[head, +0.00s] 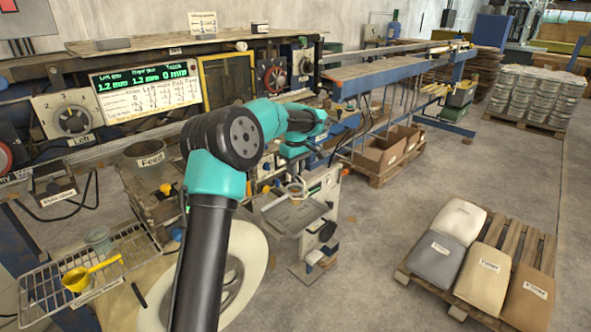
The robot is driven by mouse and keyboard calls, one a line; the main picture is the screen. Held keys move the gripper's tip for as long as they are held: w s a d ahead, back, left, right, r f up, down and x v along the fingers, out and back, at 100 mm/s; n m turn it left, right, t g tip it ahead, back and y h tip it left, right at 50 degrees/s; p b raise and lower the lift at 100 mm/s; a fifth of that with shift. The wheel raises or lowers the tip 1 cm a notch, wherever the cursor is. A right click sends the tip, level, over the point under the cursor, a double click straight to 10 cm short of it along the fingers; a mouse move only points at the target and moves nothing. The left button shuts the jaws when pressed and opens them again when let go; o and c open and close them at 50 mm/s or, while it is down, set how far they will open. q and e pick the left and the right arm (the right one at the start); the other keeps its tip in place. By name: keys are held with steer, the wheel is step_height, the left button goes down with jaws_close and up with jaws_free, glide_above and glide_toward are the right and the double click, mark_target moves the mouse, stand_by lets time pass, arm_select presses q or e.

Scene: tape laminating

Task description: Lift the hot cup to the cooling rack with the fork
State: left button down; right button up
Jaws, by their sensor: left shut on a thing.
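My left gripper (294,165) points down at the small bench machine in the middle. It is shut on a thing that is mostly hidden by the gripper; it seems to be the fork. A small pale ring-shaped piece (295,189), perhaps the cup's rim or the fork's end, shows just below the gripper, over a grey metal tray (292,214). I cannot tell whether they touch. The wire cooling rack (40,289) lies at the lower left, away from the gripper. My right gripper is not in view.
A yellow ladle-like scoop (84,276) and a clear cup (98,239) are at the rack. A feed container (150,160) stands between rack and machine. Labelled sacks (482,270) lie on a pallet at right. The floor between is open.

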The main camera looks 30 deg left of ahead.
arm_select(q)
steer(key=n, duration=0.2)
steer(key=shift+r+n, duration=0.15)
steer(key=shift+n, duration=0.15)
steer(key=shift+s, duration=0.1)
steer(key=s+a+r, duration=0.2)
steer(key=s+a, duration=0.2)
steer(key=s, duration=1.1)
steer(key=s+a+r, duration=0.2)
steer(key=s+a, duration=0.3)
steer(key=s, duration=1.1)
steer(key=s+a+r, duration=0.2)
steer(key=s+a, duration=0.3)
steer(key=s, duration=1)
steer(key=shift+s+a+r, duration=0.2)
steer(key=shift+s+a, duration=0.05)
stand_by(1.8)
steer(key=shift+a, duration=0.1)
